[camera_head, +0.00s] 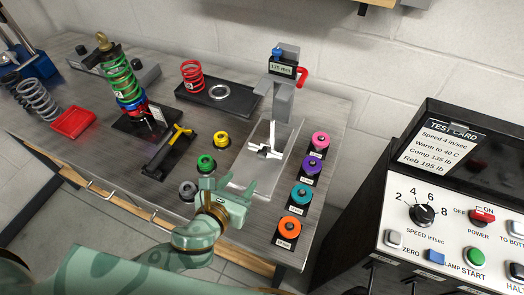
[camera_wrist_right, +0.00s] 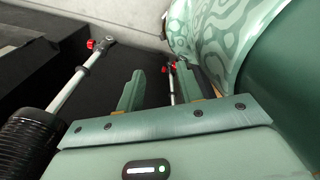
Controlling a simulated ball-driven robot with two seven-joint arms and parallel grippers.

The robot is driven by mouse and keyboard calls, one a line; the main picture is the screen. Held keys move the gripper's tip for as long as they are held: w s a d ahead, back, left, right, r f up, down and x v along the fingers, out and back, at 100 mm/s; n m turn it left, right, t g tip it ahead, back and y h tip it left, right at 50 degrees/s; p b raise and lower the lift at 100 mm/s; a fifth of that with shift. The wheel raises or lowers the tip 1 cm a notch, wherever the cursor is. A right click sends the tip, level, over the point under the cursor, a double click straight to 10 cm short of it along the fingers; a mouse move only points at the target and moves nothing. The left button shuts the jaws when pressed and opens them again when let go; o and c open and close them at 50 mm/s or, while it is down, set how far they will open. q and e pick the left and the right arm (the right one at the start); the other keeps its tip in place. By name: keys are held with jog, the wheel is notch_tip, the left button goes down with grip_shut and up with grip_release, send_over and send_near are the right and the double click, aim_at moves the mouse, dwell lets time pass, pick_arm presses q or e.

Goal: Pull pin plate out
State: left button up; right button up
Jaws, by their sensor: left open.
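My left gripper (camera_head: 229,188) is open and empty, above the front of the grey bench, just in front of a clear plate (camera_head: 240,180). A white forked piece (camera_head: 265,151) lies on that plate beneath a gauge reading 125 mm (camera_head: 283,70). I cannot tell which part is the pin plate. A green-sprung shock (camera_head: 119,80) stands on a black base, with a black holder and yellow tool (camera_head: 180,134) beside it. My right gripper (camera_wrist_right: 158,92) shows only in the right wrist view, its fingers apart with nothing between them.
Purple, teal, pink and orange knobs (camera_head: 290,228) line the bench's right side. Yellow, green and grey knobs (camera_head: 188,190) stand left of the clear plate. A red tray (camera_head: 73,122) lies at left. A control console (camera_head: 455,215) stands at right. A silver rod (camera_wrist_right: 82,77) is near my right gripper.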

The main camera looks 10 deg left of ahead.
aim_at(261, 155)
pick_arm(q)
jog(key=b+x, duration=0.1)
jog(key=x, duration=0.3)
jog(key=shift+w+f, duration=0.15)
jog(key=shift+w, duration=0.05)
jog(key=b+x, duration=0.2)
jog(key=x, duration=0.7)
jog(key=shift+w+d+f, duration=0.1)
jog(key=shift+w+f, duration=0.05)
jog(key=shift+w, duration=0.1)
pick_arm(e)
jog(key=f, duration=0.1)
jog(key=s+f, duration=0.1)
jog(key=f, duration=0.1)
jog(key=shift+s+a+f, duration=0.1)
jog(key=shift+f, duration=0.15)
